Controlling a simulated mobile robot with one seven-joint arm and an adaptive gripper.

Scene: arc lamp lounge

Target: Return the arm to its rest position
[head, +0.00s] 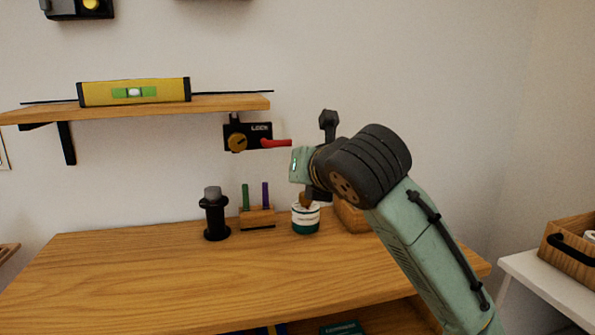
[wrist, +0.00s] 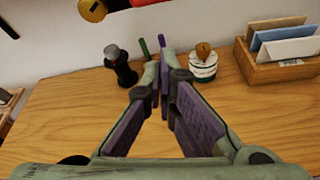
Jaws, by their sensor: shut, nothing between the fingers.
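My arm, pale green with a dark ribbed joint, rises from the lower right in the head view. Its wrist end is above the wooden bench (head: 150,280), in front of the wall. My gripper (wrist: 163,78) shows in the wrist view with its purple-padded fingers converging at the tips; it is shut and empty. The fingers point over the bench toward the items at its back. In the head view the fingers are hidden or not clearly made out against the arm.
A black lock box (head: 258,130) with red handle is on the wall near my wrist. A shelf (head: 220,103) holds a yellow level (head: 160,92). A black cylinder (head: 215,218), pen block (head: 258,219), jar (head: 305,222) and letter holder (wrist: 285,70) line the bench's back. Its front is clear.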

